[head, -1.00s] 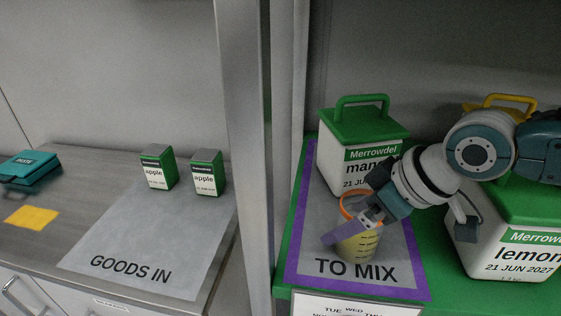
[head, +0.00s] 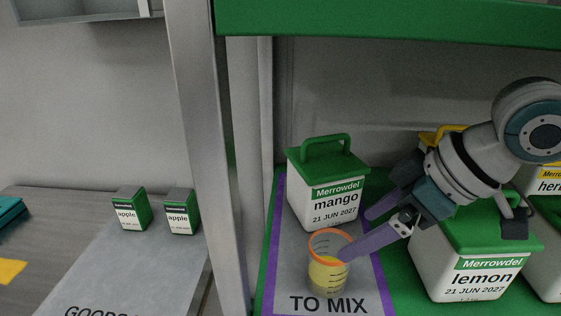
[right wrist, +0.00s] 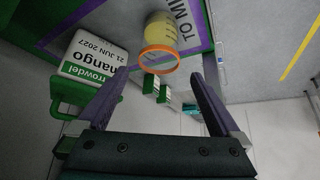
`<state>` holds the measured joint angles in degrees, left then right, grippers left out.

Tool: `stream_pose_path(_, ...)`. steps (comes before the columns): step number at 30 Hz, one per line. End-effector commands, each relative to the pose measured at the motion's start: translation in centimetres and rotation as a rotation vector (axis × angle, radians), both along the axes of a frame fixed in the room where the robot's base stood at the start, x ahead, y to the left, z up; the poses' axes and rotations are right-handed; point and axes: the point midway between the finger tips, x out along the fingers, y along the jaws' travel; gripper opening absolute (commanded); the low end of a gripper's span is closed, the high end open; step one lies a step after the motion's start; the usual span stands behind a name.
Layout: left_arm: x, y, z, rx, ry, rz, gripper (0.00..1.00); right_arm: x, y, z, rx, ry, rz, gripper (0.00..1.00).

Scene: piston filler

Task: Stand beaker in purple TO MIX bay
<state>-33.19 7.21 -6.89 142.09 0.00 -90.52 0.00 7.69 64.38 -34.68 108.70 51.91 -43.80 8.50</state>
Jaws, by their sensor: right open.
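The beaker (head: 327,272) is clear with an orange rim and yellow contents. It stands upright on the grey, purple-edged TO MIX bay (head: 290,262), in front of the mango tub (head: 326,195). My right gripper (head: 354,234) is open, its purple fingers spread and empty, just right of and behind the beaker in the head view. One fingertip overlaps the beaker's rim in that view; I cannot tell if it touches. In the right wrist view the beaker (right wrist: 162,38) shows beyond the open fingers (right wrist: 158,95), not between them. My left gripper is out of view.
The lemon tub (head: 466,262) stands right of the bay on the green shelf, below my right arm. A metal post (head: 200,130) separates the bay from the GOODS IN mat (head: 130,262), which holds two apple cartons (head: 180,215). A green beam (head: 400,22) crosses above.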

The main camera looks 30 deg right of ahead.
Motion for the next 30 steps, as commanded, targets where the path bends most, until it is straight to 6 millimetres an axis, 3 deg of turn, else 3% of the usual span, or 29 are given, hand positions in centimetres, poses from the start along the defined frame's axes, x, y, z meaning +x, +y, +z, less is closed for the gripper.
stream_pose_path(2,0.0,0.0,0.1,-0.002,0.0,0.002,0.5,-0.8,1.4,-0.3,0.009,0.011,0.024,1.0)
stream_pose_path(9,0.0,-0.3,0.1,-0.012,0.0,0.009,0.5,-6.7,10.8,-2.0,0.026,0.043,0.102,1.0)
stream_pose_path(11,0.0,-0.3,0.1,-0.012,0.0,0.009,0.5,-8.1,11.6,-1.8,0.014,0.055,0.059,1.0)
stream_pose_path(14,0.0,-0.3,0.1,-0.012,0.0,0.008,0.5,-10.6,11.2,-1.4,-0.021,0.097,-0.056,1.0)
stream_pose_path(18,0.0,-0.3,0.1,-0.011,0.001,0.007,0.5,-13.9,9.2,-1.2,-0.077,0.183,-0.217,1.0)
stream_pose_path(21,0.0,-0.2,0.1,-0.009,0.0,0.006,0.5,-15.3,8.3,-1.1,-0.102,0.224,-0.283,1.0)
stream_pose_path(30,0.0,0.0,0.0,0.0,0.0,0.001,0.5,-15.8,7.9,-1.1,-0.113,0.238,-0.301,1.0)
